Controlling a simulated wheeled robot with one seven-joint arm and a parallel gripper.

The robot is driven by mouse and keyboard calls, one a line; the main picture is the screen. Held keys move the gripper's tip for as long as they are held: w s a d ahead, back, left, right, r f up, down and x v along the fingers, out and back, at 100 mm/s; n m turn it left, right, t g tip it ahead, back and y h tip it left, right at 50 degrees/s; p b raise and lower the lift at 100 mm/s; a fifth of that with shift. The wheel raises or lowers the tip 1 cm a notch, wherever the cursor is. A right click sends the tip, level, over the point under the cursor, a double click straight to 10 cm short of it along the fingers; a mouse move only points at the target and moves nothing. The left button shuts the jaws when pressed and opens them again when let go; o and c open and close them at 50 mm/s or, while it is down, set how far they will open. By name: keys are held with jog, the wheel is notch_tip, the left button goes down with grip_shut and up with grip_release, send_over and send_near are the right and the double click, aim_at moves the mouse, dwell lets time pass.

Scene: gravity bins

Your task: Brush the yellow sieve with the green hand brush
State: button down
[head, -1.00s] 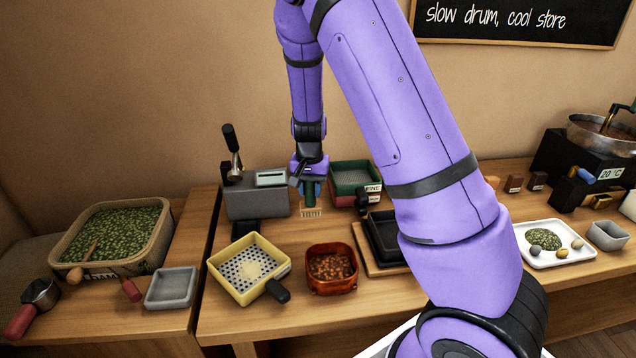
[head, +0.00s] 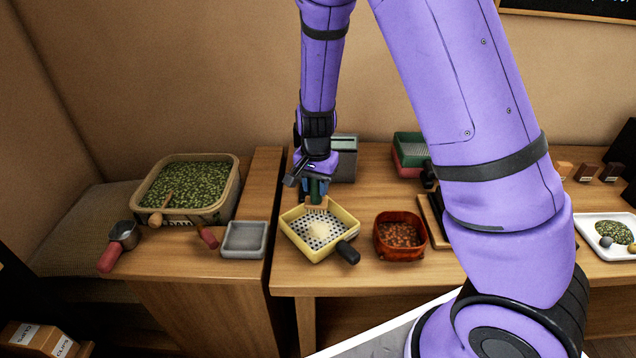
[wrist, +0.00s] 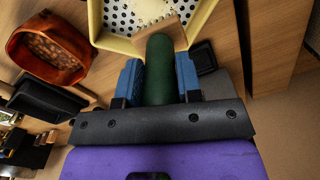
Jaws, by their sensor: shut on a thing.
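The yellow sieve (head: 288,233) is a square tray with a perforated floor and a dark handle toward the front right. A pale heap of powder (head: 319,231) lies on its floor. My gripper (head: 315,190) is shut on the green hand brush (head: 317,188), held upright over the sieve's back edge. In the wrist view the green brush handle (wrist: 160,70) sits between two blue finger pads, its pale head over the near rim of the sieve (wrist: 120,46). I cannot tell whether the bristles touch the sieve.
A red-brown bowl of brown bits (head: 400,252) stands right of the sieve. A grey tray (head: 244,252) stands left of it, near a crate of green beans (head: 228,198). A gap separates the two tables. A grey box (head: 344,168) stands behind my gripper.

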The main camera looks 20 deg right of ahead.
aim_at(316, 202)
jog(key=shift+f, duration=2.55)
jog(key=shift+f, duration=0.5)
jog(key=shift+s+a+r, duration=0.1)
jog(key=shift+s+a, duration=0.3)
jog(key=shift+s, duration=0.4)
jog(key=shift+s+a, duration=0.4)
jog(key=shift+s, duration=0.35)
jog(key=shift+w+d, duration=0.1)
jog(key=shift+w+d, duration=0.4)
jog(key=shift+w, duration=0.35)
jog(key=shift+w+d, duration=0.4)
jog(key=shift+w, duration=0.35)
